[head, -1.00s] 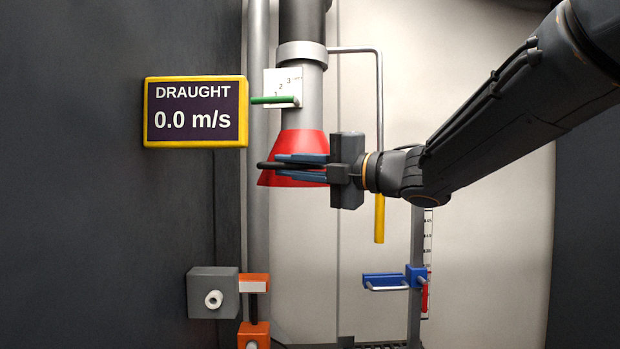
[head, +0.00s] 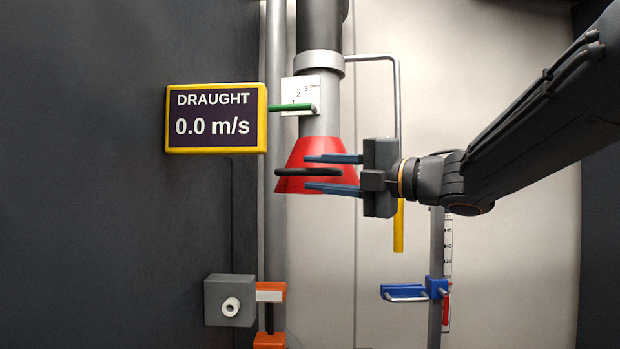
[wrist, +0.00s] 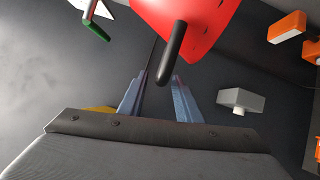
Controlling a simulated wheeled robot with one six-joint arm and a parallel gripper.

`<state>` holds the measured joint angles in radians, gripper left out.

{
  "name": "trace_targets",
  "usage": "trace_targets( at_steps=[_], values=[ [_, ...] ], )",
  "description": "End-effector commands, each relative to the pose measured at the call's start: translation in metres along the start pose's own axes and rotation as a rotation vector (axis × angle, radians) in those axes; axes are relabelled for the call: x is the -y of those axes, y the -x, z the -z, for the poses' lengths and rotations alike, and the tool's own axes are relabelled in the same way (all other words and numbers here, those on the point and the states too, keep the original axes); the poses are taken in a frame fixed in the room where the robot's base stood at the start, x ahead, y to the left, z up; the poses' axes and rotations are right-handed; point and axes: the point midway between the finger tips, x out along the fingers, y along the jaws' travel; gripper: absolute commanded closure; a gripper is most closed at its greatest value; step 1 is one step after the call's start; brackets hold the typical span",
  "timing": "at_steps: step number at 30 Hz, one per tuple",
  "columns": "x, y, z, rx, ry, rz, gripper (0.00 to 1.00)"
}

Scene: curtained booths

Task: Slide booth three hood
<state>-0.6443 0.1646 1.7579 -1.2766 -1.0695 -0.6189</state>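The red conical hood (head: 318,150) hangs on a grey vertical duct (head: 319,100). It carries a black bar handle (head: 296,172) on its front. The hood also shows in the wrist view (wrist: 205,25), with its handle (wrist: 173,50) pointing toward my fingers. My gripper (head: 305,173) is open, with one blue finger above the handle and one below it. In the wrist view, the fingertips (wrist: 163,75) stand on either side of the handle's near end, with gaps visible. The draught display (head: 216,118) reads 0.0 m/s.
A green lever (head: 293,107) lies across a white plate marked 1, 2, 3, at about 1. A grey box with a white knob (head: 230,300) and orange clamps (head: 270,292) are lower left. A blue clamp (head: 405,292) and a yellow-ended pipe (head: 398,225) are lower right.

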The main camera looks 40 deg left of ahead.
Motion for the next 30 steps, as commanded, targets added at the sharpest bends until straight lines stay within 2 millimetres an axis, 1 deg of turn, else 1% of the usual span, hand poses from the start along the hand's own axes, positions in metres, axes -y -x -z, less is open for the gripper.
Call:
trace_targets(
  at_steps=[1,3,6,10,14,30],
  values=[
    [0.002,0.010,-0.001,0.002,0.003,-0.001,0.69],
    [0.002,0.022,-0.001,0.003,0.003,0.000,0.69],
    [0.002,0.036,-0.001,0.002,0.002,-0.001,0.69],
    [0.002,0.047,0.000,-0.001,0.002,0.000,0.69],
    [0.000,0.051,0.000,-0.001,0.001,0.000,0.69],
    [0.001,0.051,-0.001,0.002,-0.004,0.001,0.69]
  ],
)
